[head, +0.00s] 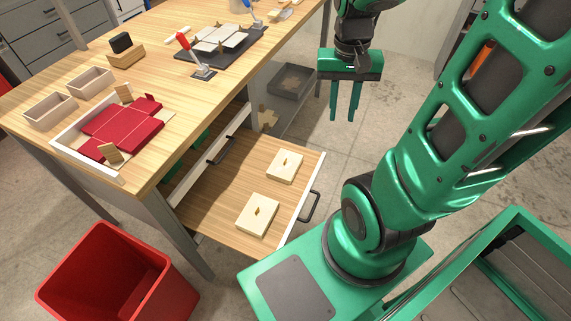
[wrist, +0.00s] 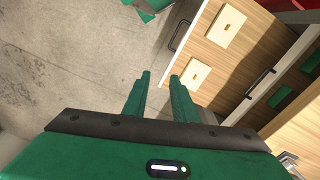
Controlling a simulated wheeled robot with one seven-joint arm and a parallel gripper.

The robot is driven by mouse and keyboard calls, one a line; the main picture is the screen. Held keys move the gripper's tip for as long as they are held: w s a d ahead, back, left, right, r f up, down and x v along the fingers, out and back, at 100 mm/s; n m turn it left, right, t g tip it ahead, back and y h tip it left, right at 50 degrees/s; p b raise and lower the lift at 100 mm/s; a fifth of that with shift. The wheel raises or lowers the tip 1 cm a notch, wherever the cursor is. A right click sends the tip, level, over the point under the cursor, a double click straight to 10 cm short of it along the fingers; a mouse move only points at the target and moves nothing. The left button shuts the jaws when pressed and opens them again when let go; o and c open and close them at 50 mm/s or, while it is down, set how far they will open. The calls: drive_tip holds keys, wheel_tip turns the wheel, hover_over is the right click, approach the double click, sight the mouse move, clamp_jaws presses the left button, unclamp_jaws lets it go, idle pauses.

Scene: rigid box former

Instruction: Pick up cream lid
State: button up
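Two cream lids lie flat, apart from each other, in the pulled-out wooden drawer. In the head view the nearer lid (head: 250,218) is toward the drawer's front and the farther lid (head: 279,167) is toward its back right. Each has a small dark diamond-shaped mark in its middle. The wrist view shows one lid (wrist: 234,22) higher up and the other lid (wrist: 195,77) closer to my fingers. My gripper (head: 345,112) is open and empty, pointing down beyond the drawer's right end. Its fingers also show in the wrist view (wrist: 160,85), clear of both lids.
The open drawer (head: 225,185) has a dark handle (head: 311,206). The workbench (head: 145,70) above carries a red folded blank in a white tray, two wooden boxes and a clamp fixture. A red bin (head: 112,280) stands at lower left. Open floor lies beneath my gripper.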

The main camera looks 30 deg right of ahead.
drive_tip(key=w+f+m, duration=0.1)
drive_tip(key=w+f, duration=0.7)
drive_tip(key=w, duration=0.2)
drive_tip(key=m, duration=0.2)
hover_over(285, 157)
drive_tip(key=s+a, duration=0.1)
wheel_tip(285, 157, down, 13)
drive_tip(key=shift+y, duration=0.3)
drive_tip(key=f, duration=0.5)
drive_tip(key=shift+s+a+f, duration=0.15)
drive_tip(key=shift+a+f, duration=0.05)
drive_tip(key=f, duration=0.2)
drive_tip(key=s+f, duration=0.1)
drive_tip(key=f, duration=0.1)
drive_tip(key=shift+s+a+f, duration=0.1)
drive_tip(key=shift+a+f, duration=0.1)
drive_tip(key=shift+f, duration=0.45)
clamp_jaws()
